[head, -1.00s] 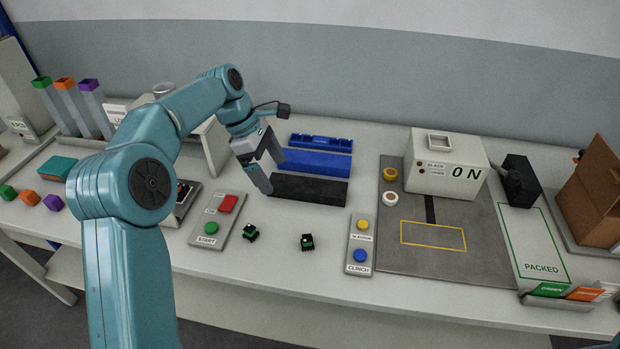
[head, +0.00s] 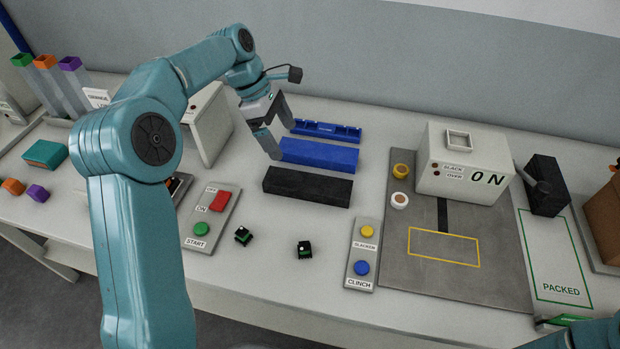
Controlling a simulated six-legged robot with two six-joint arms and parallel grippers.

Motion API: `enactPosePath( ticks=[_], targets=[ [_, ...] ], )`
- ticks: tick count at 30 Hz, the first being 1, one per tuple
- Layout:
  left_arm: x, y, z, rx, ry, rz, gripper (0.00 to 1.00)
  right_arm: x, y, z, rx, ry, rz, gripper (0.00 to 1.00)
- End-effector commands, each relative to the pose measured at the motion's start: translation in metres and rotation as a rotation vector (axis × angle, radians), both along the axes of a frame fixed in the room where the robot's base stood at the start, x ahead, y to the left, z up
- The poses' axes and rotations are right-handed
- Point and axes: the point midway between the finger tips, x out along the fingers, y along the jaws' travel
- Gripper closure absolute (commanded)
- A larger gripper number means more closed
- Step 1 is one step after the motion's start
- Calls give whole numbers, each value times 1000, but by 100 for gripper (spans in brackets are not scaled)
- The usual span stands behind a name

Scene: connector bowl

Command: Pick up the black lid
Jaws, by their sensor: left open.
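The black lid (head: 308,187) is a long, dark flat-sided bar lying on the white table, in front of a blue bar (head: 320,155). My left gripper (head: 281,138) is open and points down at the left end of the blue bar, behind the left end of the black lid. Its jaws look empty, and whether a fingertip touches the blue bar I cannot tell. Part of my right arm shows at the bottom right corner; its gripper is out of view.
A blue slotted tray (head: 327,131) lies behind the blue bar. A red and green button panel (head: 211,218) and two small black-green connectors (head: 305,249) lie in front. A yellow and blue button panel (head: 363,254) and a grey mat (head: 470,275) with a white box (head: 463,165) are right.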

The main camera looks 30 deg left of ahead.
Motion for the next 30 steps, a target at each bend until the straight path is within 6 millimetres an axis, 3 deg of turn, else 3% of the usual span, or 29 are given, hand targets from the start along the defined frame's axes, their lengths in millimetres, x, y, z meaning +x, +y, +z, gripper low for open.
enactPosePath(
  ticks=[8, 18, 30],
  targets=[
    [-3, -4, -7, 0, 1, -1, 3, 0, 0, -1, 0, 0, 0, 57],
    [3, -32, -77, -1, 3, -1, 3, 0, 0, -2, 0, 0, 0, 57],
    [8, -50, -118, -1, 4, -2, 3, 0, 0, 4, 0, 0, 0, 57]
  ],
)
